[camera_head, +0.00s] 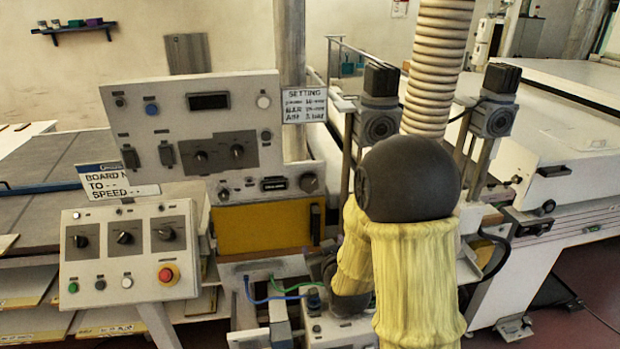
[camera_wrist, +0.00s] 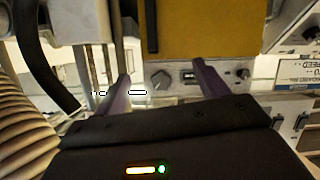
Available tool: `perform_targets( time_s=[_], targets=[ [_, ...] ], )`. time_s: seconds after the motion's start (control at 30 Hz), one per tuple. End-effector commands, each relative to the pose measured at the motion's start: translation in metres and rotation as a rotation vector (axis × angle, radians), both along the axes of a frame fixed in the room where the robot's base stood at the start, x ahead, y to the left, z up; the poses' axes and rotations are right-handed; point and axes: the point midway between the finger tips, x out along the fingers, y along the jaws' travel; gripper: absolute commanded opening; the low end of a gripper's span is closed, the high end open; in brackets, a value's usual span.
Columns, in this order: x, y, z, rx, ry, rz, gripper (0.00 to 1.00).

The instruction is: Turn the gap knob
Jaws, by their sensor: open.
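Several dark round knobs sit on the grey control panel (camera_head: 135,100). Their labels are too small to read, so I cannot tell for certain which is the gap knob. One larger knob (camera_head: 308,182) is at the panel's lower right, beside a small dark display (camera_head: 274,184). In the wrist view, which looks upside down, a knob (camera_wrist: 160,80) beside a display (camera_wrist: 190,75) shows between the fingers of my gripper (camera_wrist: 161,71). My gripper is open and empty, with no visible contact with the knob. In the head view my yellow-sleeved arm hides my gripper.
A yellow panel (camera_head: 262,228) lies below the knob row. A lower console (camera_head: 128,252) with knobs and a red emergency stop button (camera_head: 168,274) stands at the left. Blue and green cables (camera_head: 270,296) run at the bottom. A ribbed hose (camera_head: 437,70) hangs at centre right.

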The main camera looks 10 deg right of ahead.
Motion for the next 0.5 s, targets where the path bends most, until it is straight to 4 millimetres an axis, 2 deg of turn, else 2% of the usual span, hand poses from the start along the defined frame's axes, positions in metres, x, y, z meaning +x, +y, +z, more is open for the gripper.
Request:
perform_targets(
  time_s=[0.1, 0.23, 0.5],
  targets=[
    [0.014, 0.0, 0.024, -0.024, -0.143, 0.006, 0.73],
    [0.022, -0.001, 0.043, -0.047, -0.276, 0.007, 0.73],
    [0.024, -0.001, 0.052, -0.061, -0.355, 0.006, 0.73]
  ],
)
